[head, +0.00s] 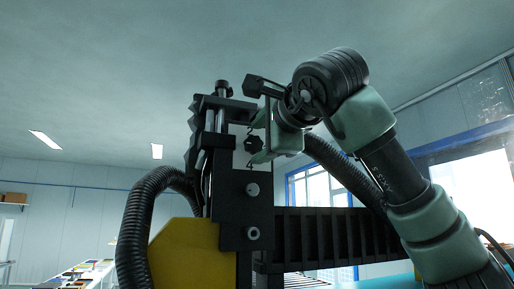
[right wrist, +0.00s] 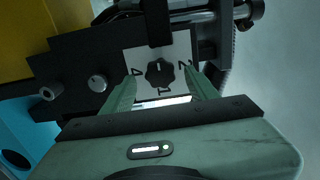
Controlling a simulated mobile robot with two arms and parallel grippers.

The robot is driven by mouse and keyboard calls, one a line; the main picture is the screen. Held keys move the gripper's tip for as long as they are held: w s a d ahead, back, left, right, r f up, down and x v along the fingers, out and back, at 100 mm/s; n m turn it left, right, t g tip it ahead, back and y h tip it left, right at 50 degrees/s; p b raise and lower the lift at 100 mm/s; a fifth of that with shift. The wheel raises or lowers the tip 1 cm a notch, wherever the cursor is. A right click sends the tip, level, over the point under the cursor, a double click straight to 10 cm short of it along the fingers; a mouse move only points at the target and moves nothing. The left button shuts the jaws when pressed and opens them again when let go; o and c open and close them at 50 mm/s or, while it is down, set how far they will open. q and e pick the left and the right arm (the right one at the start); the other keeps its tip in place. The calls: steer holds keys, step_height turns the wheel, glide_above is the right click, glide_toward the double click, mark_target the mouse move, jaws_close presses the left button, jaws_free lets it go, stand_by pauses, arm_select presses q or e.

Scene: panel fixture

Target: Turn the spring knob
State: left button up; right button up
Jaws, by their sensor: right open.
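The spring knob (right wrist: 160,73) is small, black and lobed. It sits on a white plate (right wrist: 142,57) marked with digits, of which 4, 1 and 2 show in the right wrist view. In the head view the knob (head: 253,144) shows at the side of the black fixture. My right gripper (head: 260,137) is open, with one green finger on each side of the knob. I see gaps between the fingers and the knob, and nothing is held. How far the fingertips reach along the knob is hard to tell. My left gripper is not in view.
The black fixture (head: 245,210) stands upright with two round silver pins beneath the knob. A yellow block (head: 185,250), a ribbed black hose (head: 133,230) and a black ribbed beam (head: 335,235) adjoin it. A table with coloured items (head: 85,270) stands far left.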

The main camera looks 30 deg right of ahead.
steer(key=b+v, duration=0.1)
steer(key=v, duration=0.4)
steer(key=shift+s+b, duration=0.35)
steer(key=shift+s, duration=0.05)
